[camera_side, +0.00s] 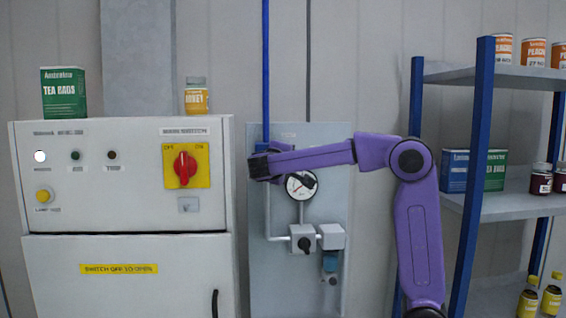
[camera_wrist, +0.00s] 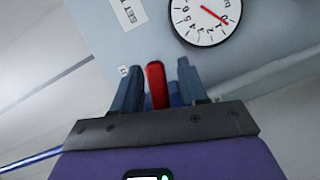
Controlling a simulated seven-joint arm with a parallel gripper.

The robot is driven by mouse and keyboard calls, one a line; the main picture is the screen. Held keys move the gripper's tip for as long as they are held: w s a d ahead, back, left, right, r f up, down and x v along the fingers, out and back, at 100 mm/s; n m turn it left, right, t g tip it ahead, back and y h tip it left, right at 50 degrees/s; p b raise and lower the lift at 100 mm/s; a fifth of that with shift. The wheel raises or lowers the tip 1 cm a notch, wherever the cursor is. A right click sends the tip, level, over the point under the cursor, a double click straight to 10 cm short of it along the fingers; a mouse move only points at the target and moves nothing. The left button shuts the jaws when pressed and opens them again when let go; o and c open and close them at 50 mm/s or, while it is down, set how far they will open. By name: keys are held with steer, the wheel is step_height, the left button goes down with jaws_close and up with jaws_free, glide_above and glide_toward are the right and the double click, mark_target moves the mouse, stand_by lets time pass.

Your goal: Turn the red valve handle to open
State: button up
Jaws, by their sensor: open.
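The red valve handle (camera_wrist: 156,86) shows in the wrist view as an upright red bar between the two fingers of my gripper (camera_wrist: 158,66). The fingers are open, with a visible gap on each side of the bar. In the side view my gripper (camera_side: 262,165) is at the upper left of the grey pipe panel (camera_side: 327,212), at the blue pipe (camera_side: 266,70). There the gripper hides the valve handle. How deep the handle sits between the fingers is hard to tell.
A pressure gauge (camera_side: 301,185) sits just right of my gripper; it also shows in the wrist view (camera_wrist: 205,18). The control cabinet (camera_side: 120,215) with a red main switch (camera_side: 185,168) stands left. A stocked shelf (camera_side: 490,75) stands right.

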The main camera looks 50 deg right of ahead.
steer(key=v, duration=1.7)
steer(key=shift+a, duration=0.2)
steer(key=shift+s+d, duration=0.1)
steer(key=x, duration=1.7)
steer(key=shift+d, duration=0.25)
